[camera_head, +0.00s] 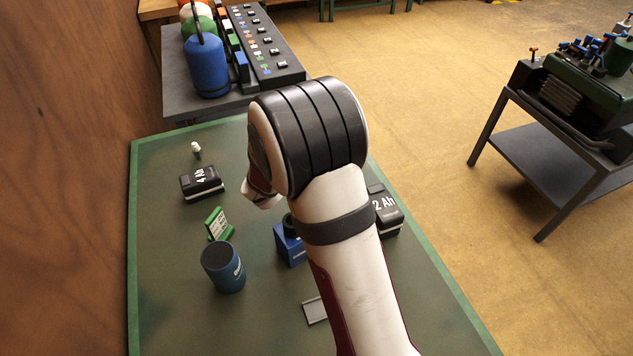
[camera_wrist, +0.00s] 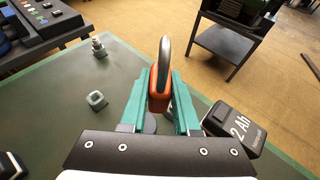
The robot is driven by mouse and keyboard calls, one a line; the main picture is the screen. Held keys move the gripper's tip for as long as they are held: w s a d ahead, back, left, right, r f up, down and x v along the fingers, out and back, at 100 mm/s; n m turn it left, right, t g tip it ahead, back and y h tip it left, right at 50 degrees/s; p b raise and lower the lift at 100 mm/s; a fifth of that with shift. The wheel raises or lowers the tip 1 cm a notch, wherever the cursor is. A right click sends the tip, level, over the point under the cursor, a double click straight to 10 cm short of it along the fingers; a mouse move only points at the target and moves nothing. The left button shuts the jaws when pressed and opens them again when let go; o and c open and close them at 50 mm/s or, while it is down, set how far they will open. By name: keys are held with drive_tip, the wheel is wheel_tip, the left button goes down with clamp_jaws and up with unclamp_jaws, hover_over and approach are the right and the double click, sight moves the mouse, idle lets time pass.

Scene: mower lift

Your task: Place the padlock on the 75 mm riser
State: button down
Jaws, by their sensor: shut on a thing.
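The padlock, with an orange body and a grey shackle, is in the wrist view (camera_wrist: 158,95). My gripper (camera_wrist: 163,84) is shut on it, with one teal finger on each side of the body. The shackle points up and away, past the fingertips. In the head view my arm hides both the gripper and the padlock. I cannot make out which thing is the 75 mm riser. A dark round shape (camera_wrist: 150,123) shows partly between the fingers, too hidden to name.
On the green bench are a 4 Ah battery (camera_head: 201,182), a 2 Ah battery (camera_head: 388,212), a green sign (camera_head: 217,223), a blue cylinder (camera_head: 223,268), a blue block (camera_head: 289,246) and a grey plate (camera_head: 315,310). A square nut-like piece (camera_wrist: 96,100) stands left of my gripper.

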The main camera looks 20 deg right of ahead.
drive_tip(key=s+d+r+m+g+h, duration=0.1)
drive_tip(key=s+d+m+g+h, duration=0.15)
drive_tip(key=s+d, duration=0.4)
drive_tip(key=shift+m+g+y, duration=0.25)
drive_tip(key=shift+m+g, duration=0.1)
drive_tip(key=w+a+f, duration=0.4)
drive_tip(key=w+a, duration=0.1)
drive_tip(key=w+a+f, duration=0.3)
drive_tip(key=shift+w, duration=0.15)
wheel_tip(320, 180, down, 4)
drive_tip(key=shift+w, duration=0.1)
drive_tip(key=shift+f, duration=0.15)
drive_tip(key=c, duration=0.6)
unclamp_jaws()
drive_tip(key=shift+c, duration=0.2)
